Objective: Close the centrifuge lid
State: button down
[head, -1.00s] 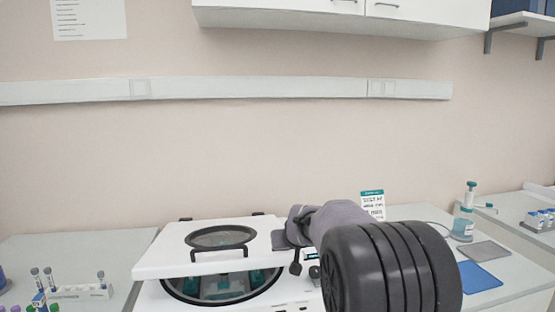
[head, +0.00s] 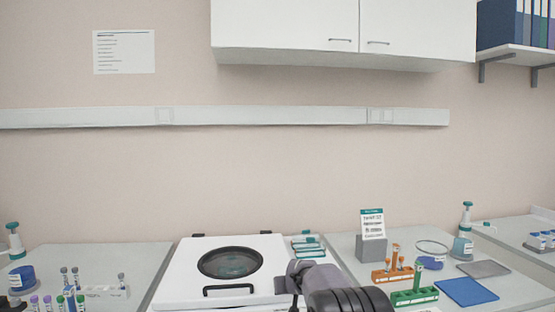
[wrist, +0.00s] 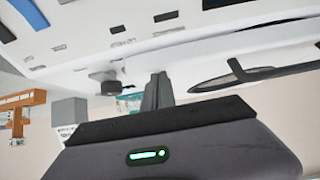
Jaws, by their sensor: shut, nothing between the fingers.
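The centrifuge (head: 172,293) stands at the bottom centre of the head view. Its white lid (head: 182,268) has a round dark window and a black front handle (head: 229,289). My gripper (head: 293,277) is beside the lid's right front edge. In the wrist view, my gripper's fingers (wrist: 158,90) are together and empty, close to the white centrifuge housing (wrist: 150,45). I cannot tell whether they touch it.
To the right are an orange rack (head: 391,274), a green rack (head: 414,297), a grey block with a sign (head: 371,248), a blue mat (head: 467,291) and a pump bottle (head: 463,245). Tube racks (head: 104,292) stand on the left. A wall cupboard (head: 285,25) hangs above.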

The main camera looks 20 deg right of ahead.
jog(key=shift+s+a+f+g, duration=0.1)
jog(key=shift+s+f+g, duration=0.1)
jog(key=shift+f, duration=0.45)
jog(key=shift+s+a+f+g, duration=0.1)
jog(key=shift+s+f, duration=0.1)
jog(key=shift+f, duration=0.4)
notch_tip(320, 180, up, 6)
jog(key=p, duration=0.2)
jog(key=s+a+r, duration=0.1)
jog(key=s+r, duration=0.2)
jog(key=s, duration=0.5)
jog(key=shift+s+a, duration=0.25)
jog(key=shift+s, duration=0.1)
